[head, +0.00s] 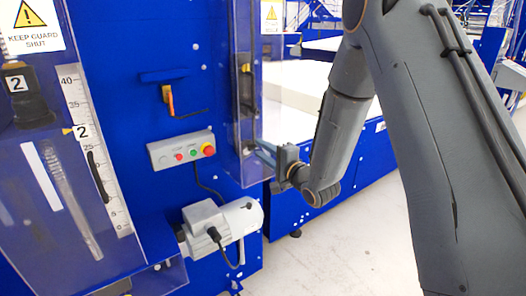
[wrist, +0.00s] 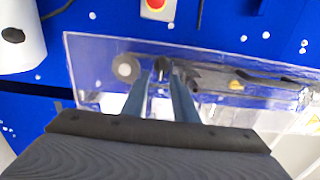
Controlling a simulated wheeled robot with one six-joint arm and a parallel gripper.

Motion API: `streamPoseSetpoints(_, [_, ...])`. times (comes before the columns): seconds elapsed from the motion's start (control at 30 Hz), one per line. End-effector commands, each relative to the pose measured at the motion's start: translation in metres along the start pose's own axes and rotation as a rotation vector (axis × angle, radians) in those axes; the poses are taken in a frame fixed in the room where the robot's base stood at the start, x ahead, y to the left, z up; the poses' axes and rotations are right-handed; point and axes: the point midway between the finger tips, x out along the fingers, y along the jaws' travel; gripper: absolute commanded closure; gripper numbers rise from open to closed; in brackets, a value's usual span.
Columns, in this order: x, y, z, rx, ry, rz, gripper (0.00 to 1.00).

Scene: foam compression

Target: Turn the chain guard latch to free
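The clear chain guard (wrist: 215,103) covers part of the blue machine in the wrist view. In the head view, a clear guard (head: 226,128) stands along the machine's right edge. A small dark piece (wrist: 162,66), which looks like the latch, shows between my fingertips in the wrist view. My gripper (wrist: 164,82) has its two blue-grey fingers apart, one on each side of this piece. I cannot tell whether they touch it. In the head view my gripper (head: 262,150) reaches left to the lower part of the guard. The latch is too small or hidden there.
A control box (head: 181,150) with a red stop button is left of my gripper. A white motor (head: 222,220) sits below it. A large clear guard (head: 35,180) with a scale (head: 95,150) is at far left. Pale floor (head: 345,240) is open at lower right.

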Motion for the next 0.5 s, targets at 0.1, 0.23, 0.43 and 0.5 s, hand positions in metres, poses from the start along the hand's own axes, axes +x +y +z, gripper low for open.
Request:
streamPoseSetpoints(0.1, [0.0,0.0,0.001,0.0,-0.001,0.0,0.74])
streamPoseSetpoints(0.23, [-0.001,0.0,0.0,-0.001,-0.001,0.0,0.74])
streamPoseSetpoints(0.43, [-0.022,0.001,0.0,0.0,0.0,0.001,0.74])
streamPoseSetpoints(0.5, [-0.034,0.001,-0.001,0.0,0.002,0.0,0.74])
